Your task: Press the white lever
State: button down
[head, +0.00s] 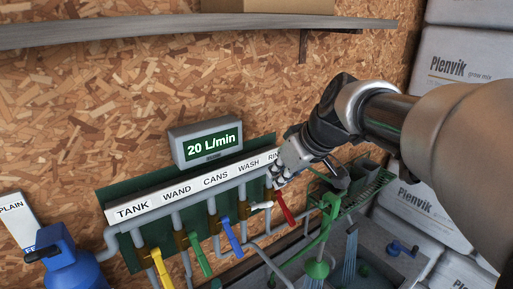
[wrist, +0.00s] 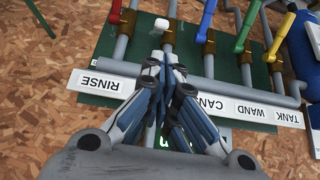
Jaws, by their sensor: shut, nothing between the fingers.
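The white lever (head: 262,205) is on the valve panel below the WASH label, between the blue lever (head: 229,236) and the red lever (head: 284,207). It looks short in the head view, unlike the blue lever, which hangs down. In the wrist view the white lever (wrist: 162,25) shows its end just beyond my fingertips. My gripper (head: 278,178) is shut and empty, in front of the label strip near WASH and RINSE. In the wrist view my gripper (wrist: 166,62) looks apart from the lever, and it hides the WASH label.
A yellow lever (head: 163,268) and a green lever (head: 200,255) hang further left. The display (head: 206,141) reads 20 L/min. A green fixture (head: 325,215) and running water (head: 350,255) are at the right. A shelf (head: 190,31) crosses above.

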aim_at(263, 202)
jog(key=x, duration=1)
jog(key=shift+w+p, duration=0.25)
jog(key=shift+p, duration=0.15)
jog(key=shift+a+f+b, duration=0.15)
jog(key=shift+f+b, duration=0.05)
jog(key=shift+b, duration=0.3)
jog(key=shift+s+f+b, duration=0.1)
jog(key=shift+f+b, duration=0.05)
jog(key=shift+b, duration=0.3)
jog(key=shift+s+d+b, duration=0.2)
jog(key=shift+d+b, duration=0.15)
jog(key=shift+b, duration=0.25)
jog(key=shift+a+t, duration=0.1)
jog(key=shift+t, duration=0.2)
jog(key=shift+a+b, duration=0.1)
jog(key=shift+b, duration=0.35)
